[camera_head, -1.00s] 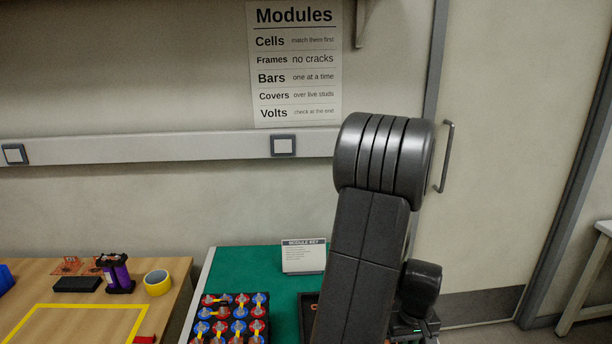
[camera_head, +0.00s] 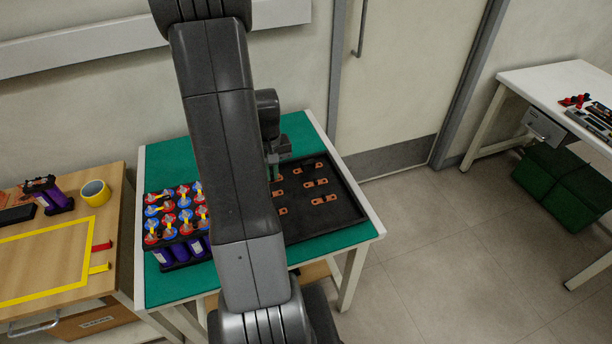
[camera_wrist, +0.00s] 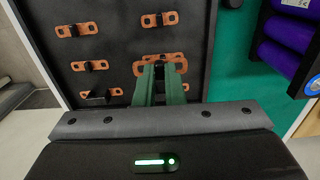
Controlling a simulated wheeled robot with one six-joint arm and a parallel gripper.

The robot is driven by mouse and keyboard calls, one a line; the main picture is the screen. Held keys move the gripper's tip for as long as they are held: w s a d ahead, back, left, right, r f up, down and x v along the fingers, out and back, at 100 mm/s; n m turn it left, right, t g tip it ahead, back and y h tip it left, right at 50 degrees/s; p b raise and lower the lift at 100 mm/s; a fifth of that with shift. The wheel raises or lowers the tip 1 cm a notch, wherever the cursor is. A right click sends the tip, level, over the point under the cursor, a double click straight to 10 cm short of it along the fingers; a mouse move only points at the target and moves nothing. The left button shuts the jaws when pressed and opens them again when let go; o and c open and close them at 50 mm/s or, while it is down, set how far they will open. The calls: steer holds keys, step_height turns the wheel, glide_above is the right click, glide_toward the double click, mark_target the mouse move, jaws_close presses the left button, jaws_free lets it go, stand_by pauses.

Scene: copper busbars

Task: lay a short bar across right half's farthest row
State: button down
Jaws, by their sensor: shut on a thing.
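My gripper (camera_wrist: 160,84) has its two green fingers shut on a short copper bar (camera_wrist: 176,58) at the dark tray (camera_wrist: 114,50); whether the bar is lifted clear cannot be told. Other short copper bars with dark grips lie in the tray, such as one at upper left (camera_wrist: 76,30) and one at left (camera_wrist: 90,66). In the head view my gripper (camera_head: 276,160) is over the tray's left part, partly hidden by my arm. The cell module (camera_head: 180,215), with purple cells and red and blue tops, stands left of the tray; my arm may hide part of it.
Tray and module stand on a green-topped table (camera_head: 150,290). A wooden table (camera_head: 60,265) with yellow tape (camera_head: 96,192) is at left. A white bench (camera_head: 540,80) with green bins (camera_head: 565,180) below is at far right. Open floor lies between.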

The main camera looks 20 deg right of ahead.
steer(key=w+a+r+p, duration=0.2)
steer(key=a+r+p, duration=0.3)
steer(key=a, duration=0.8)
steer(key=p, duration=0.2)
glide_toward(191, 189)
steer(key=shift+w+d, duration=0.1)
steer(key=shift+f+b, duration=0.45)
steer(key=shift+b, duration=0.1)
steer(key=shift+f+b, duration=1)
steer(key=shift+f, duration=0.65)
steer(key=shift+f+b, duration=0.75)
steer(key=shift+f, duration=0.15)
steer(key=shift+f, duration=0.2)
